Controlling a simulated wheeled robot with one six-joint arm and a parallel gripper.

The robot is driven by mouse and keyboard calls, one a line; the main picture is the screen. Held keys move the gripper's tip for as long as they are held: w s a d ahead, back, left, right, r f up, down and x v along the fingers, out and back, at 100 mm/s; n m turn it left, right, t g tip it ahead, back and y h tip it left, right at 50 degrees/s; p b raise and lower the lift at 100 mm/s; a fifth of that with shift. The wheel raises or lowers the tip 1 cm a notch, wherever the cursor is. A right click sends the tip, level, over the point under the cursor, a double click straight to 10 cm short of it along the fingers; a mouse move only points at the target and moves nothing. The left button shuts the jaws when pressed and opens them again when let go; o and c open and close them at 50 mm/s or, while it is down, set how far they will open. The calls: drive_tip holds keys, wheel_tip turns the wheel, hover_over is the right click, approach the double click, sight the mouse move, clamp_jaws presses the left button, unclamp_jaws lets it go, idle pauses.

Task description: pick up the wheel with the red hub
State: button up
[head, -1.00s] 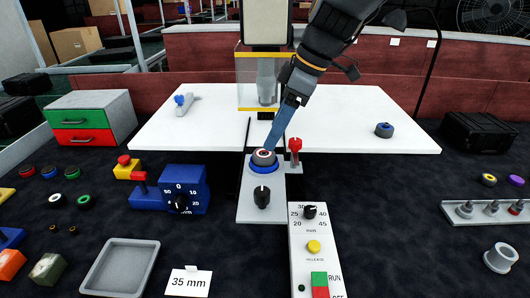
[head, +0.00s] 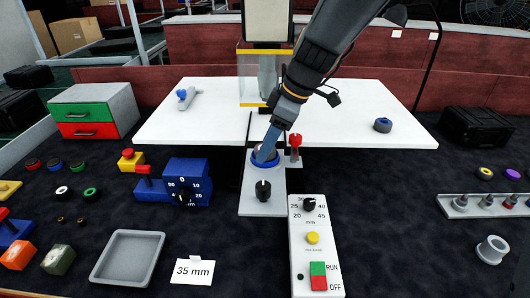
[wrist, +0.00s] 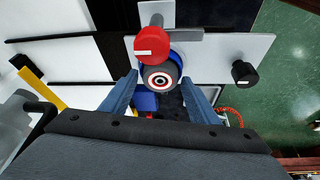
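A dark wheel with a white hub and red rings (wrist: 159,79) sits at the blue ring holder (head: 263,163) on the light grey plate in the middle of the head view. My gripper (wrist: 159,80) points down over it. In the wrist view its two blue fingers stand apart, one on each side of the wheel, with a small gap showing on both sides. In the head view the fingers hide most of the wheel. Another small dark wheel with a red centre (head: 33,164) lies on the dark table at the far left.
A red-topped post (head: 295,141) stands close beside the holder, and a black knob (head: 263,190) in front. A control panel (head: 298,235) is front right, an empty grey tray (head: 104,281) front left. Several small wheels lie left. The white surface (head: 370,100) behind is mostly clear.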

drive_tip(key=c, duration=0.8)
drive_tip(key=shift+o, duration=0.2)
